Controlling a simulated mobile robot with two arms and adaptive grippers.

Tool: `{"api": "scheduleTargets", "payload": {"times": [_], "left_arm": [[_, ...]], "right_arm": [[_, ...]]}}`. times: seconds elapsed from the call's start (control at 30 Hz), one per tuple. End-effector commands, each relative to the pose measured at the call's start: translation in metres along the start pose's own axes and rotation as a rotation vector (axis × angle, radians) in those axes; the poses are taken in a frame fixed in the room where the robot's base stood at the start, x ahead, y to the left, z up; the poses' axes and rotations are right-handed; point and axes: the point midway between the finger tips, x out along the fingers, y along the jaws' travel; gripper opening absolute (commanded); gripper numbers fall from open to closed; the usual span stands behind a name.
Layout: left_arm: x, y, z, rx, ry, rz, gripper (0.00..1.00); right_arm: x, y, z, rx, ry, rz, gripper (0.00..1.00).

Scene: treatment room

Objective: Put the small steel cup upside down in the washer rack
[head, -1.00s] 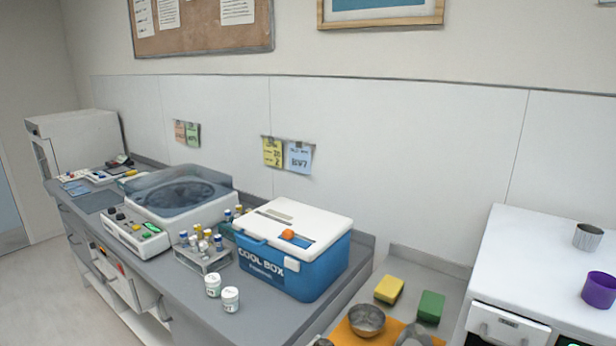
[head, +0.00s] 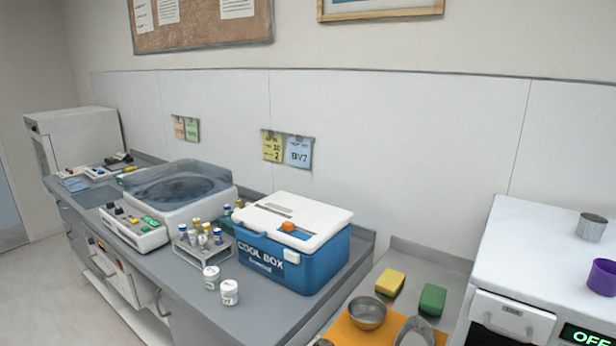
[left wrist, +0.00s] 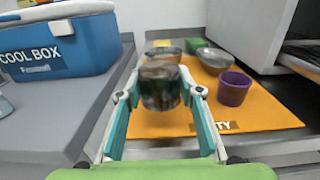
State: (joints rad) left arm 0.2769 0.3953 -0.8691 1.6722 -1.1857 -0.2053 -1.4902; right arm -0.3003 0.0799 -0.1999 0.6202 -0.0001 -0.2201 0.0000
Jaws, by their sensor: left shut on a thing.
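My left gripper (left wrist: 162,97) is shut on a small steel cup (left wrist: 160,86), held between its teal fingers above the near part of the orange mat. The cup looks dark and reflective; which end is open is hard to tell. The washer (head: 535,255) is the white unit at the right in the head view, with a lit "OFF" display. In the left wrist view its dark opening shows at the upper right, with a grey edge (left wrist: 302,66) jutting out; the rack cannot be made out clearly. My right gripper is in neither view.
On the orange mat (left wrist: 265,115) stand a purple cup (left wrist: 234,88) and steel bowls (head: 367,313). Yellow (head: 390,282) and green (head: 432,299) sponges lie behind. Another steel cup (head: 591,227) and a purple cup (head: 602,275) stand on the washer. A cool box (head: 300,262) stands left.

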Motion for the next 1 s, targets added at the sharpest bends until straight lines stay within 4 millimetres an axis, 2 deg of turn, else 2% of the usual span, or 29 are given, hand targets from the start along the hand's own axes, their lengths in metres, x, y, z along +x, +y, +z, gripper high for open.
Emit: {"api": "scheduleTargets", "payload": {"times": [1.0], "left_arm": [[0.000, 0.000, -0.029, -0.001, 0.000, 0.000, 0.20]], "right_arm": [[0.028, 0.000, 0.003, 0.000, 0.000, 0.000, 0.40]]}}
